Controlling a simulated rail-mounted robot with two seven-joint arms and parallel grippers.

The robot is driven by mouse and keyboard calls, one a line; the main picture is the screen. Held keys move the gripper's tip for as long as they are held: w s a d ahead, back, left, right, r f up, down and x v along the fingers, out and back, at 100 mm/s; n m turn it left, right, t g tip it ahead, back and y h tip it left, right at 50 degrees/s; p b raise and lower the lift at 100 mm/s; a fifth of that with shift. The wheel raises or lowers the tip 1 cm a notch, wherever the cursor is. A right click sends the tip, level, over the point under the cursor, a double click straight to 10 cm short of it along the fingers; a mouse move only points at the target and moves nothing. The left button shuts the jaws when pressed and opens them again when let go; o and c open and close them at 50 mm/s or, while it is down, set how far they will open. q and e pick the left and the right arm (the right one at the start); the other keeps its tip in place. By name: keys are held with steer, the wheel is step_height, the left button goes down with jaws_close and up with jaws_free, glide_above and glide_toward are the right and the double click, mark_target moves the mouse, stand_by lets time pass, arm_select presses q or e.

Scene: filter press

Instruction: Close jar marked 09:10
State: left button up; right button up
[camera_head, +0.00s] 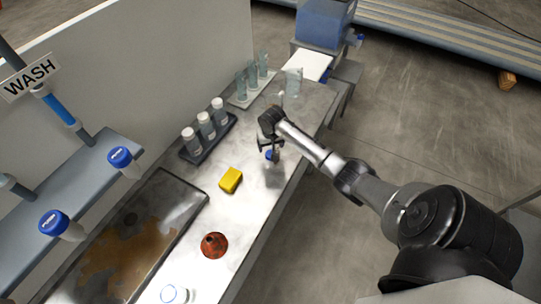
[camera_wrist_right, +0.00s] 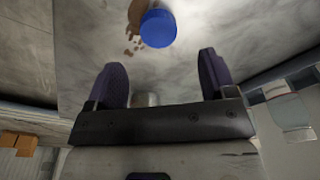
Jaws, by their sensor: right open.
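My right gripper (camera_head: 270,147) is over the far part of the bench, pointing down, with its fingers apart and nothing between them. In the right wrist view the right gripper (camera_wrist_right: 161,62) shows two dark fingers. A round blue cap (camera_wrist_right: 158,28) lies beyond the fingertips, with brown crumbs beside it. Several jars with white lids (camera_head: 205,118) stand in a dark rack (camera_head: 218,140). Their markings are too small to read, so I cannot tell which is 09:10. My left gripper is not in view.
A yellow block (camera_head: 230,180) and a reddish-brown round item (camera_head: 214,245) lie on the bench (camera_head: 262,205). Clear tubes stand in a pale rack (camera_head: 242,102). A blue machine (camera_head: 322,25) stands behind.

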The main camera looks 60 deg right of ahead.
steer(key=shift+f, duration=0.5)
steer(key=shift+d+f+b, duration=0.15)
steer(key=shift+f+b, duration=0.35)
steer(key=shift+f, duration=2.1)
steer(key=c, duration=1)
steer(key=shift+o, duration=0.2)
steer(key=shift+r, duration=0.15)
